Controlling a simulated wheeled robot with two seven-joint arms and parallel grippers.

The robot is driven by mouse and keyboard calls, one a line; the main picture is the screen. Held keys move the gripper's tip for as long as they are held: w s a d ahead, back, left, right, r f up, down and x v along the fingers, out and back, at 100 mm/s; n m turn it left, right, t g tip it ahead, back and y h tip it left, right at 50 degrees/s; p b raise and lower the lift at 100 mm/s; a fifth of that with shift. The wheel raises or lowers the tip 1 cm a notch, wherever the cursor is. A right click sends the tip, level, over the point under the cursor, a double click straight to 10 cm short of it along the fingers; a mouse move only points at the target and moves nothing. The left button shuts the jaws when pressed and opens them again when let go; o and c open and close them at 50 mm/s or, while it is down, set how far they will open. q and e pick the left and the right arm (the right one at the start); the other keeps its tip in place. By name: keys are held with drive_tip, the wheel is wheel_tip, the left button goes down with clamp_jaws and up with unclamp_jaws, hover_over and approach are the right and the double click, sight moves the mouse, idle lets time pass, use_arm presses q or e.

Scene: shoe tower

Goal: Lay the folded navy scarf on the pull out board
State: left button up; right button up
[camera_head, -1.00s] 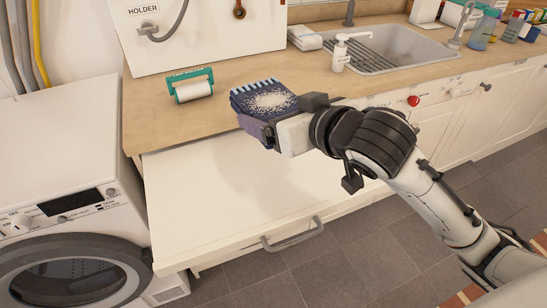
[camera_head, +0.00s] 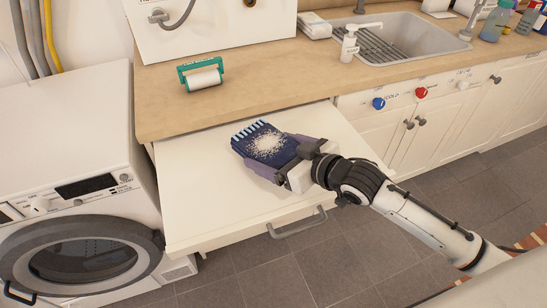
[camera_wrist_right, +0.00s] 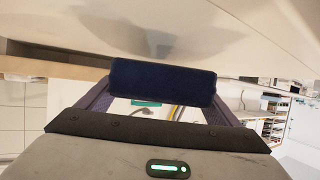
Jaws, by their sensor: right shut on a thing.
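The folded navy scarf (camera_head: 268,143) has light blue fringe and a white speckled patch. In the head view it is over the pull out board (camera_head: 200,195), a white board drawn out below the worktop. My right gripper (camera_head: 262,160) is shut on the scarf at its near edge. The scarf also shows in the right wrist view (camera_wrist_right: 162,83), between the purple fingers. I cannot tell whether the scarf touches the board or hangs just above it. My left gripper is not in view.
The wooden worktop (camera_head: 260,85) lies behind the board, with a green-framed lint roller (camera_head: 202,76) on it. A washing machine (camera_head: 80,190) stands at the left. A soap bottle (camera_head: 349,45) stands by the sink (camera_head: 420,35). The board's left part is clear.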

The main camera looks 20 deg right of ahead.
drive_tip(key=shift+f, duration=1.15)
drive_tip(key=shift+f, duration=0.15)
drive_tip(key=o, duration=1.2)
drive_tip(key=shift+c, duration=0.2)
drive_tip(key=v, duration=1.2)
